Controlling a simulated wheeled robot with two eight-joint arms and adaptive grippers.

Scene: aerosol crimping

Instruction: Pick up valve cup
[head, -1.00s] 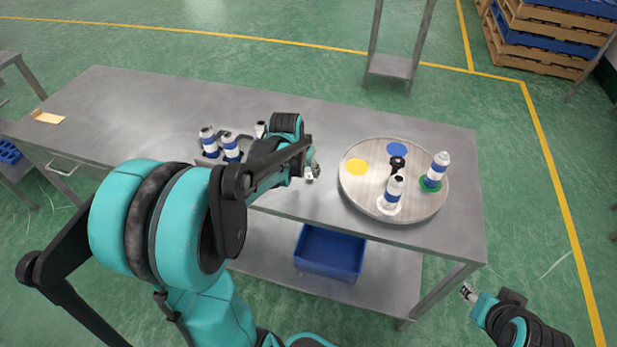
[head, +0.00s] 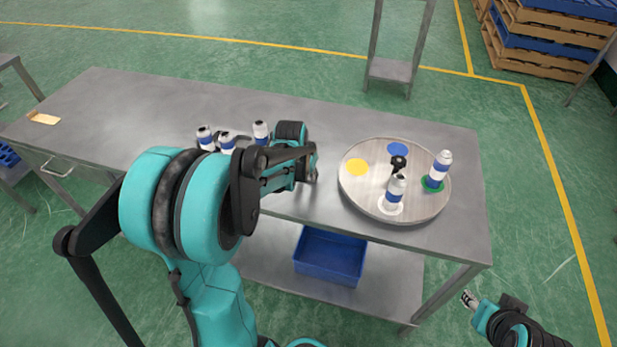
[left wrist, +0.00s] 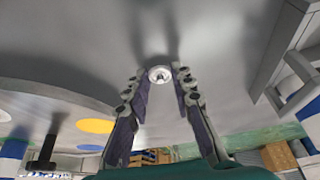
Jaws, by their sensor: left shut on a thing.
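The valve cup (left wrist: 159,75) is a small round pale metal piece with a central stem, seen in the left wrist view. It sits between the fingertips of my left gripper (left wrist: 160,72), which is shut on it over the grey table surface. In the head view the left arm's black and teal wrist covers most of this gripper, and the cup cannot be made out there. My right gripper (head: 469,299) is at the lower right, off the table and away from the cup; its jaw state is too small to tell.
A round turntable (head: 356,200) with coloured spots carries a can (head: 437,172) on green and a can (head: 396,194) on white. Several blue-and-white cans (head: 261,133) stand left of my gripper. A blue bin (head: 329,256) is on the lower shelf. The table's far left is mostly clear.

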